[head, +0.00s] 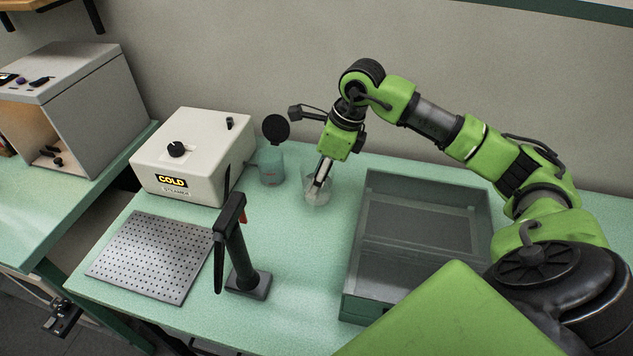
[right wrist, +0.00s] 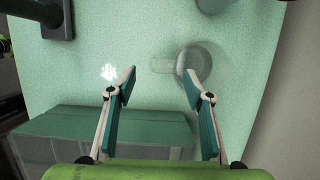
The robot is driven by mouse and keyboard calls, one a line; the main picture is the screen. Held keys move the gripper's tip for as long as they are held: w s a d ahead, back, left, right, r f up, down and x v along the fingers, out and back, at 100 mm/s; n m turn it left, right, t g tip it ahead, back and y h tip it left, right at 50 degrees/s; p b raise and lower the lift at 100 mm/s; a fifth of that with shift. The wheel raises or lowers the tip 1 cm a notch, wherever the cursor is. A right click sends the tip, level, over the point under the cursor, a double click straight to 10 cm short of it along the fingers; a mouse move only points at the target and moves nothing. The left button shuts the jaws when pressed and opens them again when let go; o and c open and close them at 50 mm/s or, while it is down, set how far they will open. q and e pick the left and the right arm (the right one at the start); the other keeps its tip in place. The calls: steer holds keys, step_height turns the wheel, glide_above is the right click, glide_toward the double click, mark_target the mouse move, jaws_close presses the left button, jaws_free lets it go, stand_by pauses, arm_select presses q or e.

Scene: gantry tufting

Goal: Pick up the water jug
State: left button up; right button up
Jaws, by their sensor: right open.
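The water jug (head: 316,190) is a small clear vessel standing on the mint-green table, in front of the back wall. In the right wrist view the jug (right wrist: 193,62) shows from above as a faint round outline, with its clear handle (right wrist: 162,65) pointing left. My right gripper (head: 319,180) reaches down over the jug and partly hides it. In the right wrist view this gripper (right wrist: 158,76) is open, with nothing held. The handle appears in line with the gap between its fingertips, and the right fingertip overlaps the jug's outline. Whether they touch is unclear. My left gripper is out of view.
Table between stand and bin is clear.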

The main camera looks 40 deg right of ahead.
steer(key=p+x, duration=0.1)
steer(key=x, duration=0.1)
steer(key=p+x, duration=0.1)
steer(key=x, duration=0.2)
steer(key=shift+d+f+p, duration=0.15)
steer(key=shift+f+p, duration=0.2)
steer(key=shift+w+f, duration=0.1)
steer(key=shift+f, duration=0.3)
steer(key=shift+r, duration=0.1)
jaws_close()
